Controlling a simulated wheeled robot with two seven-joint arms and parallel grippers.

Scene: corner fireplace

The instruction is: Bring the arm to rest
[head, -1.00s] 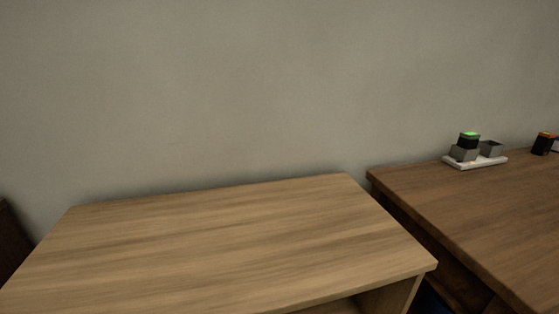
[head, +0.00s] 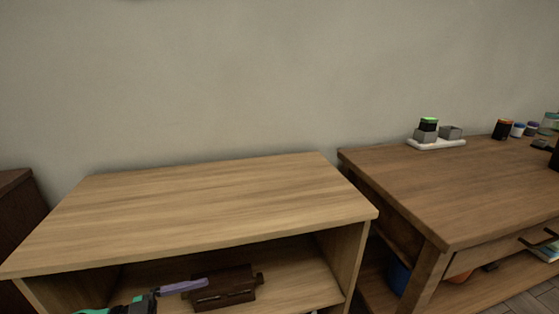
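Neither of my grippers can be made out in the head view. A light wooden shelf unit (head: 205,205) with a bare top stands in front of me against the wall. In its open compartment lies a dark brown box-like thing (head: 225,289) with small metal fittings. At its left is a long purple piece (head: 183,286), which seems to meet a teal and black item (head: 140,304) cut off by the lower picture edge. I cannot tell what that item is.
A darker wooden table (head: 450,185) stands at the right, with a white tray (head: 437,145) holding small grey holders and a green-topped container. Several small jars stand farther right. A blue round container (head: 398,276) sits below. A dark brown piece of furniture (head: 18,215) is at the left.

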